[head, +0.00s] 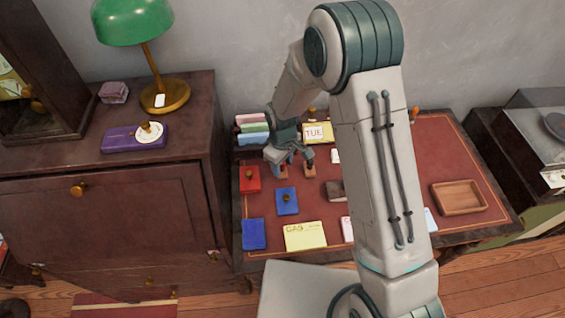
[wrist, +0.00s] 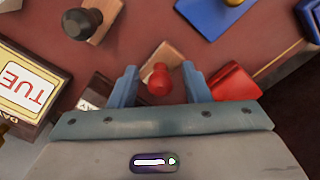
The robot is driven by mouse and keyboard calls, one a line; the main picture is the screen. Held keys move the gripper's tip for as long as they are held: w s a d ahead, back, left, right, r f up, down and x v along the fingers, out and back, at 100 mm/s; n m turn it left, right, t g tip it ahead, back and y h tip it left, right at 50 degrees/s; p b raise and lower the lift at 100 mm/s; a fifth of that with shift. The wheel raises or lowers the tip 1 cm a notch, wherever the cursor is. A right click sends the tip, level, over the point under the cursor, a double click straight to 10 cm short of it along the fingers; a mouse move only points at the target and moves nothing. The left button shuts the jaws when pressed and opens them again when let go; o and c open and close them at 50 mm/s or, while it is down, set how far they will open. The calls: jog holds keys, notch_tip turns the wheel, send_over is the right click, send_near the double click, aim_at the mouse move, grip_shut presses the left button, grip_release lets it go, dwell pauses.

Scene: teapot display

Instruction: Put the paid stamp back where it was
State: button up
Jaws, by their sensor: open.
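A small stamp with a red knob handle (wrist: 159,82) and a wooden base (wrist: 163,54) stands on the desk between the fingers of my gripper (wrist: 160,90). The fingers are open, one on each side of the knob, and do not visibly touch it. I cannot read a word on this stamp, so I cannot tell whether it is the paid stamp. In the head view my gripper (head: 283,160) is low over the back left of the desk. A dark-handled stamp (wrist: 84,21) stands nearby in the wrist view.
A red pad (head: 249,179) and blue pad (head: 287,201) lie nearby. A TUE calendar (head: 316,132) stands at the back. A yellow paper (head: 305,236) lies in front, and a wooden tray (head: 459,197) at right. The cabinet (head: 120,205) rises left of the desk (head: 440,150).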

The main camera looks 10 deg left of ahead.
jog(key=shift+r, duration=0.15)
notch_tip(320, 180, up, 12)
jog(key=shift+b, duration=0.4)
jog(key=s+d+r+m+t, duration=0.1)
jog(key=s+d+r+m, duration=0.4)
jog(key=d, duration=0.4)
jog(key=s+d+r+m+t, duration=0.1)
jog(key=s+d+r+m, duration=0.2)
jog(key=s+d+r, duration=0.35)
jog(key=s+d+r+m+t, duration=0.1)
jog(key=s+d+r+m, duration=0.1)
jog(key=s+d+m, duration=0.2)
jog(key=shift+s+d+r, duration=0.2)
jog(key=shift+s+d, duration=1.05)
jog(key=shift+d, duration=0.25)
